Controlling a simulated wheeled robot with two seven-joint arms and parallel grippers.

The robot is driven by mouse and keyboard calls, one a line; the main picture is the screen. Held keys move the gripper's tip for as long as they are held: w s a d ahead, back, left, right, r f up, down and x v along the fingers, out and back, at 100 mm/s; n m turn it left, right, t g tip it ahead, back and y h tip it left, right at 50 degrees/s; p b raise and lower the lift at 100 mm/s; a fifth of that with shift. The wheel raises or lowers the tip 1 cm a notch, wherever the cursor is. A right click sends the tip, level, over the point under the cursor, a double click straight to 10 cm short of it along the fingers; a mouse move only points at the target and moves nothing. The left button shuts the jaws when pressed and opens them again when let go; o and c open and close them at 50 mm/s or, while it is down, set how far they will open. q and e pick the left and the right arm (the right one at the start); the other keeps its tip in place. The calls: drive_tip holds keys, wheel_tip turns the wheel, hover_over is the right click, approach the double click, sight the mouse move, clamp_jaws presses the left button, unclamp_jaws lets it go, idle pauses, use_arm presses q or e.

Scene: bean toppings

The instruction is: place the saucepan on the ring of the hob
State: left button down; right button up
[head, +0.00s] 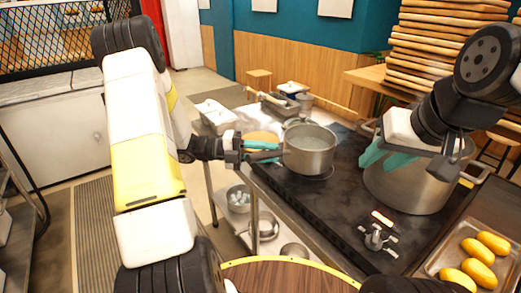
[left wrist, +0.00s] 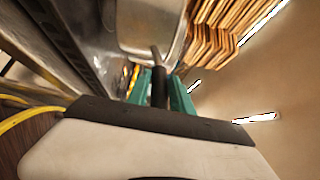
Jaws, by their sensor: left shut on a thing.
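The grey metal saucepan (head: 310,152) is upright at the far-left part of the black hob (head: 333,204). A faint ring edge shows beneath it; I cannot tell whether its base touches the hob. My left gripper (head: 259,147) is shut on the saucepan's dark handle, left of the pan. In the left wrist view, the handle (left wrist: 159,88) lies between the teal fingers, with the pan (left wrist: 150,22) beyond. My right gripper (head: 403,158) is open, its teal fingers spread in front of the big pot, apart from the saucepan.
A large metal pot (head: 408,190) stands on the hob to the right of the saucepan. A tray (head: 446,262) of yellow oval items lies at the front right. Stacked wooden boards (head: 430,55) stand behind. Bowls rest on a shelf below left of the hob.

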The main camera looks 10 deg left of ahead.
sight(294, 160)
use_arm(q)
drive_tip(key=shift+w+d+f, duration=0.6)
drive_tip(key=shift+w+f, duration=0.1)
drive_tip(key=shift+f, duration=0.2)
drive_tip(key=shift+w+d+f, duration=0.6)
drive_tip(key=shift+w+f, duration=0.05)
drive_tip(key=shift+f, duration=0.35)
drive_tip(key=c, duration=1.1)
unclamp_jaws()
drive_tip(key=shift+f, duration=0.15)
drive_tip(key=a, duration=0.4)
drive_tip(key=s+a, duration=0.1)
drive_tip(key=a, duration=0.7)
drive_tip(key=shift+s+r, duration=0.2)
drive_tip(key=shift+r, duration=0.05)
